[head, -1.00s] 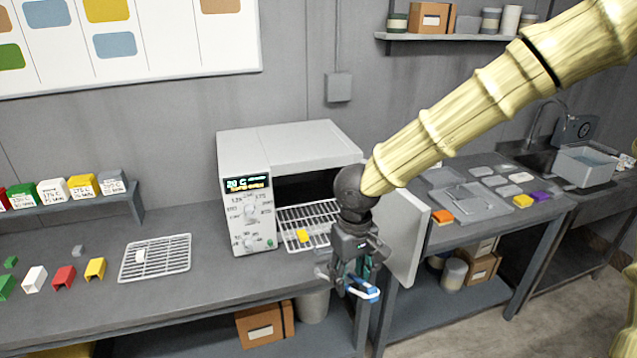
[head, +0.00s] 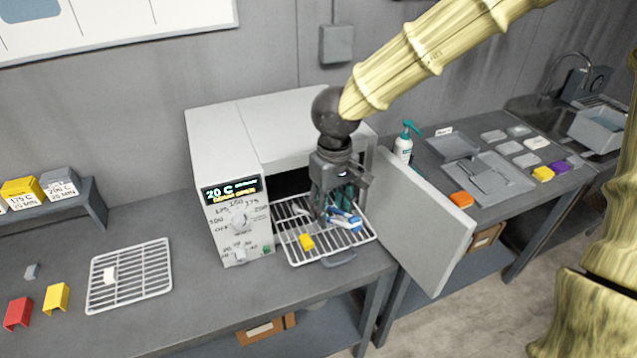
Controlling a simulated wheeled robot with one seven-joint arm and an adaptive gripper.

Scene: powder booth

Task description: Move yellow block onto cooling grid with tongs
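The yellow block (head: 307,241) lies on the pulled-out wire rack (head: 345,258) of the white oven, near the rack's front left. The cooling grid (head: 95,293) lies flat on the bench left of the oven, with a small white block (head: 110,274) on it. My gripper (head: 337,208) is over the oven rack, in front of the open oven. It is shut on the blue and white tongs (head: 347,219), whose tips are hard to make out. The tongs are right of the yellow block and appear apart from it.
The oven (head: 227,150) stands with its door (head: 430,215) swung open to the right. Red (head: 18,313) and yellow (head: 57,298) bent pieces and a small grey block (head: 32,271) sit left of the grid. Bare bench lies between grid and oven.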

